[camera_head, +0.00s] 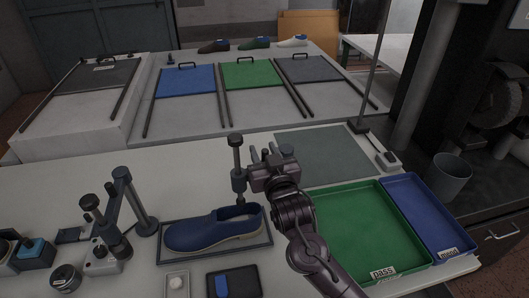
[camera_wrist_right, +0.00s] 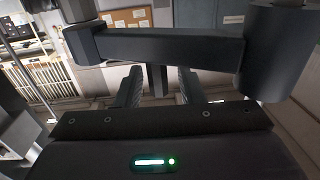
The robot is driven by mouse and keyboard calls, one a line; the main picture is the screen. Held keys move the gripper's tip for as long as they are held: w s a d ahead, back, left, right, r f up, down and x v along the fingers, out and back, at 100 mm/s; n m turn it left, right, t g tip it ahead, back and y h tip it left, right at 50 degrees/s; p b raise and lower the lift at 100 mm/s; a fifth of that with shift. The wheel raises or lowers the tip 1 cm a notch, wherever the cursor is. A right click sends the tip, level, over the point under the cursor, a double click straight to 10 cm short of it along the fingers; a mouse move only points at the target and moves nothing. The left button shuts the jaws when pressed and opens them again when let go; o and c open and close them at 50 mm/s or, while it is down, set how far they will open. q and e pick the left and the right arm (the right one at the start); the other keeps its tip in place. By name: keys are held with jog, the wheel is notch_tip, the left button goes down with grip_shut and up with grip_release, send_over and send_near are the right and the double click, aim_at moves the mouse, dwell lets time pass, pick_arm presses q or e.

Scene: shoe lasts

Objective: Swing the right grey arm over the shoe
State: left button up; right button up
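A blue shoe (camera_head: 205,231) with a pale sole lies in a dark shallow tray (camera_head: 262,243). A dark upright spindle (camera_head: 238,160) with a knob on top stands at the shoe's heel opening; I cannot tell whether it touches. My right gripper (camera_head: 270,160) is just right of the spindle and hides most of the right grey arm. In the right wrist view the grey arm (camera_wrist_right: 165,47) crosses ahead of the fingers to a thick cylinder (camera_wrist_right: 270,52). The right fingers (camera_wrist_right: 158,88) are apart, with a narrow grey piece between them; contact is unclear. My left gripper is out of view.
A second grey arm on a post (camera_head: 122,205) stands left of the shoe. A green tray (camera_head: 365,225) and blue tray (camera_head: 430,215) lie at right. A grey mat (camera_head: 322,152) lies behind; small items sit at front left.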

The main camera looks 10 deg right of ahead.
jog(key=shift+s, duration=0.1)
jog(key=s+d+b, duration=0.1)
jog(key=s+b, duration=0.1)
jog(key=s, duration=0.5)
jog(key=shift+s+d, duration=0.15)
jog(key=shift+s, duration=0.15)
